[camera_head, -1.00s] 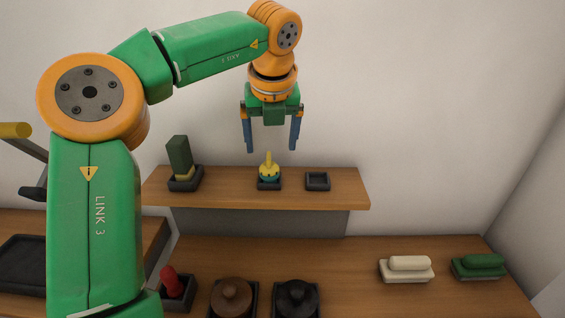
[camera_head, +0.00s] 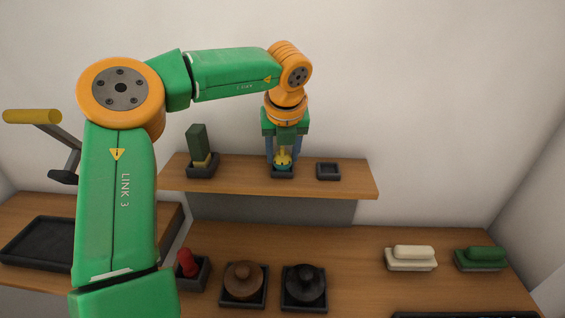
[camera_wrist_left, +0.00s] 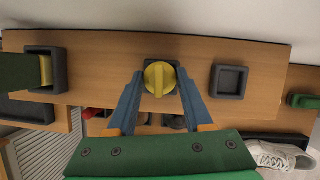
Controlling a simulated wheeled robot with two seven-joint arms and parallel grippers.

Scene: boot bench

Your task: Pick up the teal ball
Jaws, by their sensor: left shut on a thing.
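The teal ball (camera_head: 283,168) with a yellow finned top sits in a small dark square holder (camera_head: 282,174) on the wooden shelf, in the head view. In the left wrist view its yellow top (camera_wrist_left: 159,78) shows from above and hides most of the teal. My left gripper (camera_head: 284,158) points straight down over it, with one blue finger on each side. In the left wrist view the fingers (camera_wrist_left: 160,87) are shut on the ball. It is low at its holder; I cannot tell if it is clear of it. My right gripper is not in view.
A dark green block (camera_head: 196,144) stands in a holder left of the ball. An empty square holder (camera_head: 328,171) is to its right. On the bench below are a red knob (camera_head: 187,262), brown and black round items, and cream (camera_head: 411,257) and green (camera_head: 481,257) brushes.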

